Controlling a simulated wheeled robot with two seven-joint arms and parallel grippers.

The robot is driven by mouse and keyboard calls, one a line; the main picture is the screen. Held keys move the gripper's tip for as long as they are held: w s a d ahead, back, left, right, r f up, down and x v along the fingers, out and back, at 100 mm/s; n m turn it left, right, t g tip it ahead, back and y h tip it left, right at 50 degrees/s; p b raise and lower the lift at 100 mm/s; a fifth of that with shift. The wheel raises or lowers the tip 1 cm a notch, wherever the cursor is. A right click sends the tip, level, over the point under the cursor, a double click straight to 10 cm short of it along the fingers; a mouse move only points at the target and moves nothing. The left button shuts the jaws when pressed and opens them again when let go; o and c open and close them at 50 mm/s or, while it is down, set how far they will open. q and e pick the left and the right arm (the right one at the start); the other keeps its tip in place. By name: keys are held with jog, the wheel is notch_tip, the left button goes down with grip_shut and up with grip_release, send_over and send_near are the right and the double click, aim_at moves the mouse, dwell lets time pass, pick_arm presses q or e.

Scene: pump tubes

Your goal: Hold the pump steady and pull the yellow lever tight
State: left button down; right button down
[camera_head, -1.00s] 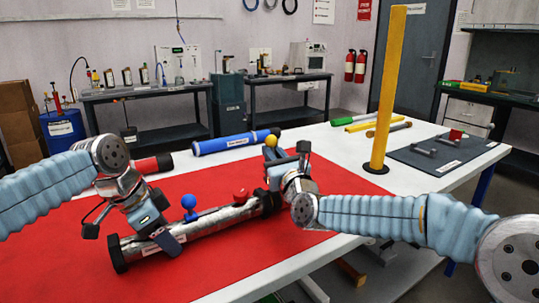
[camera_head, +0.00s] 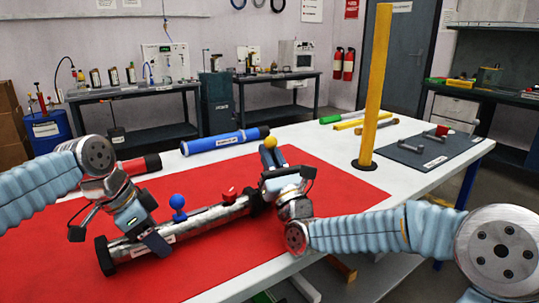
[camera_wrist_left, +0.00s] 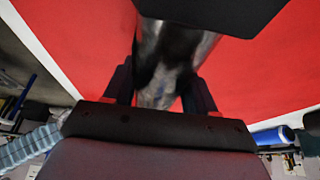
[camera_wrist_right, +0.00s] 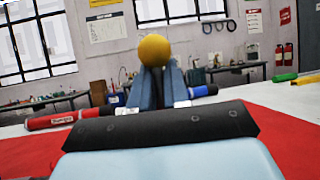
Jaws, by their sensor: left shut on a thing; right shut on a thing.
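The pump, a silver tube (camera_head: 212,219) with black ends, lies diagonally on the red mat, with a blue knob (camera_head: 177,202) and a red knob (camera_head: 229,193) on top. My left gripper (camera_head: 153,240) is shut around the tube near its near-left end; the left wrist view shows the tube (camera_wrist_left: 165,60) between its fingers. The lever's yellow ball (camera_head: 270,143) is at the pump's far-right end. My right gripper (camera_head: 273,158) is shut just below the ball, fingers upward; the right wrist view shows the ball (camera_wrist_right: 154,49) above the fingertips.
A blue cylinder (camera_head: 220,141) and a red cylinder (camera_head: 140,165) lie behind the pump. A tall yellow post (camera_head: 376,90) stands to the right. A dark mat (camera_head: 420,152) holds small metal parts. The red mat (camera_head: 330,180) is clear right of the pump.

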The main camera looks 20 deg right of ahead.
jog(key=shift+r, duration=0.15)
jog(key=c, duration=1.1)
grip_release()
jog(key=shift+s+d+f, duration=0.1)
jog(key=shift+s+f, duration=0.2)
jog(key=shift+s, duration=0.15)
jog(key=s, duration=0.4)
jog(key=s+d, duration=0.1)
jog(key=s, duration=0.7)
jog(key=shift+d, duration=0.4)
